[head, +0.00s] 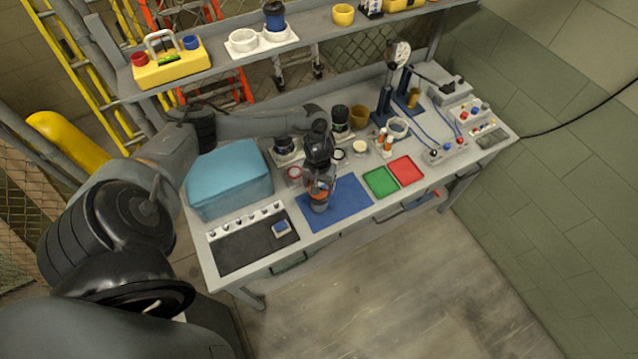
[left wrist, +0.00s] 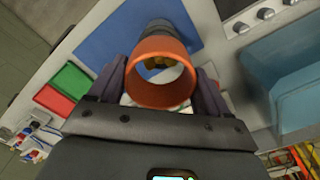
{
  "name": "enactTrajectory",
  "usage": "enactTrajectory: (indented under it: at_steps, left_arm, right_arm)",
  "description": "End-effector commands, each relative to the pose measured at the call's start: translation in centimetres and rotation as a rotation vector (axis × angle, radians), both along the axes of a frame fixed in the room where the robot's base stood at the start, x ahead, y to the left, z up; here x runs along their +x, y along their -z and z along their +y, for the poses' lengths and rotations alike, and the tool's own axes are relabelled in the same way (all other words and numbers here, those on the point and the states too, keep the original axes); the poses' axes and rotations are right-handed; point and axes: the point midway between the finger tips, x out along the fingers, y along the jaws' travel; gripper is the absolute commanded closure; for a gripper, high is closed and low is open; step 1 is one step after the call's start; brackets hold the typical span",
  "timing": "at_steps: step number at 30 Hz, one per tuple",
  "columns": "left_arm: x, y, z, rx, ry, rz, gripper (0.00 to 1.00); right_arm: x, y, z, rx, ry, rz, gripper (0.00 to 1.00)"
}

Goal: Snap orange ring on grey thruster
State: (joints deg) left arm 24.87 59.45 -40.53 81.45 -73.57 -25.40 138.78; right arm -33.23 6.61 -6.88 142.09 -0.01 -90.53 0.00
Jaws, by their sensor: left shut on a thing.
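My left gripper (head: 320,190) points down over the blue mat (head: 352,203). It is shut on the orange ring (left wrist: 160,90), which sits between its two fingers in the left wrist view. The grey thruster (left wrist: 168,35) stands on the blue mat just beyond the ring in that view. Yellowish parts show through the ring's opening. The ring's far edge overlaps the thruster in the picture; I cannot tell whether they touch. In the head view the gripper and ring hide much of the thruster (head: 319,208). My right gripper is not in view.
A teal case (head: 228,178) stands left of the mat, behind a dark tray (head: 245,248). Green (head: 380,182) and red (head: 405,170) trays lie to the right. Jars and a gauge stand (head: 385,95) fill the bench's back. A shelf (head: 290,45) runs above.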

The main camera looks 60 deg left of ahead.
Motion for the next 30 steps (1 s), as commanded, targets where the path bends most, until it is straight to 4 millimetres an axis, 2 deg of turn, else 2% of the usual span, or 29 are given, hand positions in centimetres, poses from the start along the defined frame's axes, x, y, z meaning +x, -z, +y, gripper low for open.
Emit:
enactTrajectory:
  at_steps: [14,30]
  left_arm:
    - [0.0,0.2,0.0,0.000,0.000,0.000,0.51]
    - [0.0,1.3,0.0,-0.001,0.000,0.001,0.51]
  right_arm:
    - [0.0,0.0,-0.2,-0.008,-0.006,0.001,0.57]
    - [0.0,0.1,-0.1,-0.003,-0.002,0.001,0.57]
